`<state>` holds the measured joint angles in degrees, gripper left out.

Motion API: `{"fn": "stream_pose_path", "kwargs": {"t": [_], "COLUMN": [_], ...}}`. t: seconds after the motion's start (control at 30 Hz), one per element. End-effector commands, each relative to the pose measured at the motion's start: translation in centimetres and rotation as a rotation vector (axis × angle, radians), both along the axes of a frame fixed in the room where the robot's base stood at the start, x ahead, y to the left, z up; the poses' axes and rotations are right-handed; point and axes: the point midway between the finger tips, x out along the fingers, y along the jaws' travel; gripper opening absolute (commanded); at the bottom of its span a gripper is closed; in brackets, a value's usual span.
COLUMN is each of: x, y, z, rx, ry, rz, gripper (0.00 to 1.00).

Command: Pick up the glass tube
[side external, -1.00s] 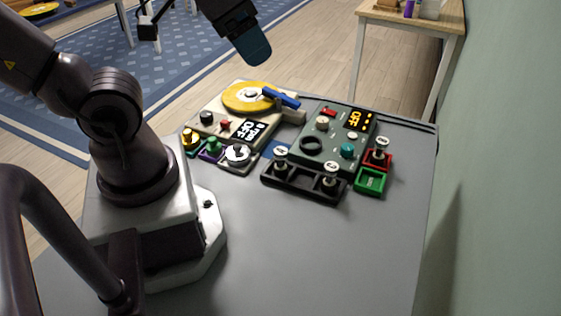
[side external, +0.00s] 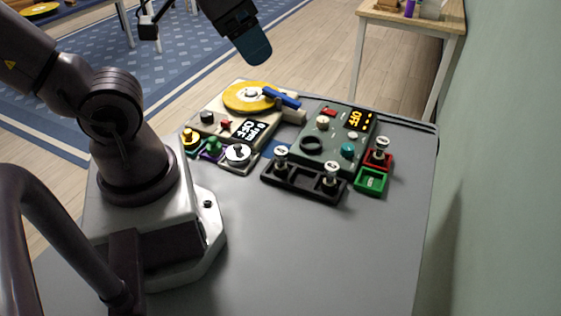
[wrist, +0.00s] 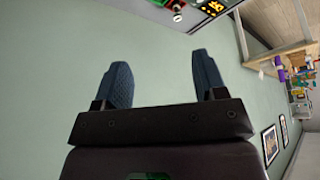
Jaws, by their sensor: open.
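A black rack (side external: 302,184) on the grey table holds two small upright pieces with pale round tops, one at its left end (side external: 281,158) and one at its right end (side external: 331,174). A similar piece (side external: 379,154) stands in a red holder (side external: 371,163). I cannot tell from the side view which of these, if any, is the glass tube. My gripper (side external: 257,52) is high above and behind the table, empty. In the wrist view its two blue fingers (wrist: 162,72) are spread apart, with only the green wall between them.
A green holder (side external: 370,181) sits beside the rack. Behind are a dark green device (side external: 333,157) with an orange display and a pale turntable (side external: 222,110) with a yellow disc (side external: 247,96). The table's front (side external: 310,255) is clear. A wall (side external: 490,200) rises at right.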

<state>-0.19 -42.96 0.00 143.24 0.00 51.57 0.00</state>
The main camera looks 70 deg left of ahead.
Motion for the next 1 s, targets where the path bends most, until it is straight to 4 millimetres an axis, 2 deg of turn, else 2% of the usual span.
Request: {"fn": "stream_pose_path", "kwargs": {"t": [0.17, 0.27, 0.37, 0.47, 0.57, 0.73, 0.87, 1.0], "x": [0.6, 1.5, 2.6, 3.5, 4.2, 5.2, 6.2, 7.4], "y": [1.4, 2.7, 4.2, 5.6, 7.0, 8.3, 8.6, 8.8], "z": [-2.2, -4.5, -7.3, -10.2, -13.4, -18.0, -19.8, -19.6], "rx": [0.003, 0.013, 0.051, 0.088, 0.117, 0.165, 0.237, 0.345], "ry": [0.114, 0.230, 0.341, 0.434, 0.506, 0.528, 0.475, 0.408], "rz": [0.069, 0.103, 0.028, -0.135, -0.370, -0.843, -1.186, -1.442], "gripper": [0.65, 0.65, 0.65, 0.65, 0.65, 0.65, 0.65, 0.65]}}
